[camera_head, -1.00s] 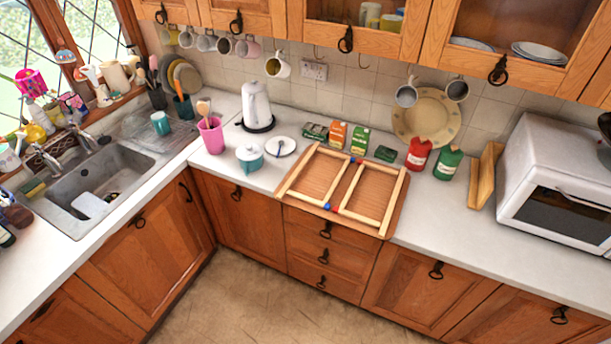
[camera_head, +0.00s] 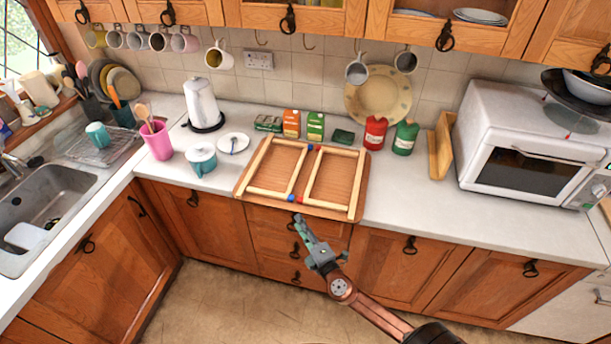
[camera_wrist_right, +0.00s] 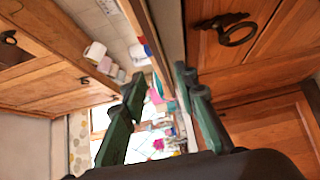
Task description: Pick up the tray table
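The tray table (camera_head: 238,187) lies upside down on the counter, a wooden board with two pale leg frames folded flat on it. Blue and red pegs show on the frames. Its front edge lies along the counter's front edge. My right gripper (camera_head: 300,222) is just in front of that edge, pointing toward the tray, above the drawers. In the right wrist view its two dark green fingers (camera_wrist_right: 158,84) stand apart with nothing clamped. The board (camera_wrist_right: 142,22) shows there edge-on, beyond the fingers; contact cannot be told. My left gripper is not in view.
A teal pot (camera_head: 202,160) and a small white plate (camera_head: 233,143) stand left of the tray. Cartons (camera_head: 291,124) stand behind it. A red canister (camera_head: 375,133) and a green canister (camera_head: 404,138) are at its right, then a microwave (camera_head: 530,150).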

